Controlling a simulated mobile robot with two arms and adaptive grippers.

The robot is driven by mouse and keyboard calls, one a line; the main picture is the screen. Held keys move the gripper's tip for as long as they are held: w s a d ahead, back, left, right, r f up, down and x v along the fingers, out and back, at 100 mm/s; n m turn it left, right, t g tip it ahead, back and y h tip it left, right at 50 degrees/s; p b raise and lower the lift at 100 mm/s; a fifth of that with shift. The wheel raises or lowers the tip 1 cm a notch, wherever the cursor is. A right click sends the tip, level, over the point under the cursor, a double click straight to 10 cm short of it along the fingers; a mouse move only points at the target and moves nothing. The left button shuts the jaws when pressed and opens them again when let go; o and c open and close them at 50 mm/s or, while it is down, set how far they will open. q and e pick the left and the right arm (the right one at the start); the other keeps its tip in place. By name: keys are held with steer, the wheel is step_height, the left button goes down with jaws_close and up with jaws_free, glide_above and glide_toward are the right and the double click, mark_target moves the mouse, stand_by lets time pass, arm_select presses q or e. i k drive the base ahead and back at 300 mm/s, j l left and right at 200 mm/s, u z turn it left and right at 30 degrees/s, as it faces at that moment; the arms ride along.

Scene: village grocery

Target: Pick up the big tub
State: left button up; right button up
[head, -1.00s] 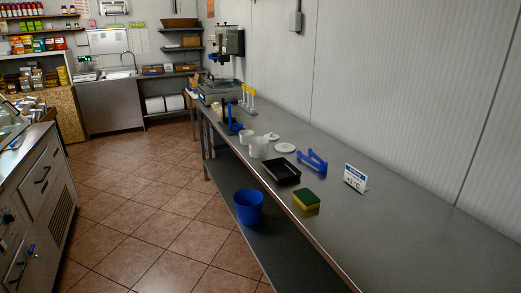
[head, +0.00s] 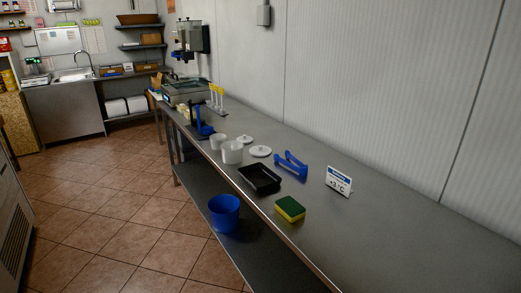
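Two white tubs stand on the steel table, left of its middle. The bigger tub (head: 232,153) is nearer and looks upright. The smaller tub (head: 217,143) is just behind it to the left. A flat white lid (head: 261,151) lies to the right of the bigger tub, and a smaller white lid (head: 244,139) lies behind it. Neither of my grippers is in view.
A black tray (head: 260,180), blue tongs (head: 291,165), a sponge (head: 290,208) and a temperature sign (head: 339,181) are on the steel table (head: 400,240). A blue bucket (head: 224,212) is on the lower shelf. Tiled floor (head: 110,220) is clear left of the table.

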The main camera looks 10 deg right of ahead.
mark_target(232, 153)
steer(key=i+j+z, duration=0.2)
steer(key=i+j, duration=0.3)
steer(key=i+j+z, duration=0.15)
steer(key=i+j, duration=0.3)
steer(key=i+j+z, duration=0.2)
steer(key=i+j, duration=0.25)
steer(key=j, duration=0.25)
